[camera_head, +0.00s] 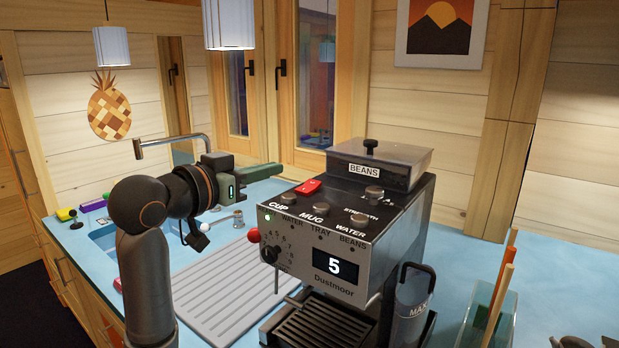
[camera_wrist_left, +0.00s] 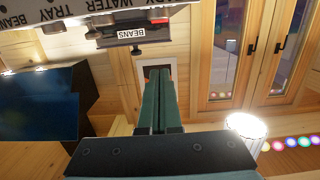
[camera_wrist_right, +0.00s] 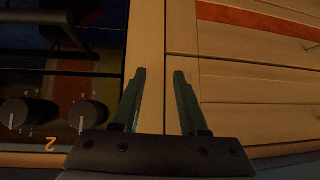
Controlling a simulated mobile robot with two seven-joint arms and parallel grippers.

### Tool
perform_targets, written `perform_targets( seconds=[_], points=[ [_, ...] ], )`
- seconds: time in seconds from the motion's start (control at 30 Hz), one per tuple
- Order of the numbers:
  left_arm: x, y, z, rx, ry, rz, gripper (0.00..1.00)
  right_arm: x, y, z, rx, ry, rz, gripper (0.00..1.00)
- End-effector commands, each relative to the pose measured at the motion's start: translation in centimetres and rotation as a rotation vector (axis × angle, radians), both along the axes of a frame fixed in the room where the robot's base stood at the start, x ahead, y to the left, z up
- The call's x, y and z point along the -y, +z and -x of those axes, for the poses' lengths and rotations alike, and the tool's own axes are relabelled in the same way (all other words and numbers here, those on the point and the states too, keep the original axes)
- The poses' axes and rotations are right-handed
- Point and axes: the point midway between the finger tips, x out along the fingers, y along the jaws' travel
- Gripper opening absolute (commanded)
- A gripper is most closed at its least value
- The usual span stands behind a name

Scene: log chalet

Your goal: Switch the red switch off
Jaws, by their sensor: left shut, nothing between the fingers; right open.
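The red switch (camera_head: 308,187) sits on the top panel of the coffee machine (camera_head: 308,243), near its back left edge. Whether it is on or off is too small to tell. A green light shows on the front's upper left. My left gripper (camera_head: 279,168) is shut and empty, level above the counter, with its tips just left of and behind the switch, apart from it. In the left wrist view its closed fingers (camera_wrist_left: 160,72) lie below a small red patch by the machine's edge. My right gripper (camera_wrist_right: 155,73) is open and empty before wooden drawer fronts.
Silver buttons and the bean hopper (camera_head: 380,160) stand near the switch. A red ball knob (camera_head: 253,236) sticks out at the machine's left. A faucet (camera_head: 172,142) and sink lie behind my left arm. Oven knobs (camera_wrist_right: 88,116) are left of my right gripper.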

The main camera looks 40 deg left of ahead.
Motion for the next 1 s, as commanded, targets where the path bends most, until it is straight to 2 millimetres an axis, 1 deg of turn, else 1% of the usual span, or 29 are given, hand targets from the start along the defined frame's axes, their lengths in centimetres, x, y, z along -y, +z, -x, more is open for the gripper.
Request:
perform_targets(
  seconds=[0.23, 0.37, 0.47, 0.7, 0.77, 0.8, 0.83, 0.9, 1.0],
  points=[
    [0.0, 0.0, -0.4, -0.001, -0.001, 0.002, 0.0, 0.0, 0.1, 0.0, 0.0, 0.0, 0.0, 0.43],
    [-0.2, -0.1, -1.9, -0.002, -0.003, 0.004, 0.0, 0.0, 0.5, 0.0, 0.0, 0.0, 0.0, 0.43],
    [-0.4, -0.2, -3.8, -0.003, -0.002, 0.007, 0.0, 0.0, 1.0, 0.0, 0.0, 0.0, 0.0, 0.43],
    [-1.0, -0.6, -9.0, -0.002, -0.003, 0.006, 0.0, 0.0, 2.3, 0.0, 0.001, 0.0, 0.0, 0.43],
    [-1.1, -0.7, -10.1, -0.003, -0.002, 0.004, 0.0, 0.0, 2.5, 0.0, 0.001, 0.001, 0.001, 0.43],
    [-1.0, -1.8, -10.3, -0.005, -0.003, 0.005, 0.0, 0.0, 2.3, 0.0, 0.001, 0.0, 0.0, 0.43],
    [-1.0, -2.4, -10.3, -0.005, -0.003, 0.005, 0.0, 0.0, 2.3, 0.0, 0.001, 0.0, 0.0, 0.43],
    [-1.1, -3.4, -10.4, -0.005, -0.002, 0.004, 0.0, 0.0, 2.3, 0.0, 0.001, 0.0, 0.0, 0.43],
    [-1.1, -4.2, -10.5, -0.003, -0.002, 0.002, 0.0, 0.0, 2.5, 0.0, 0.001, 0.0, 0.0, 0.43]
  ],
)
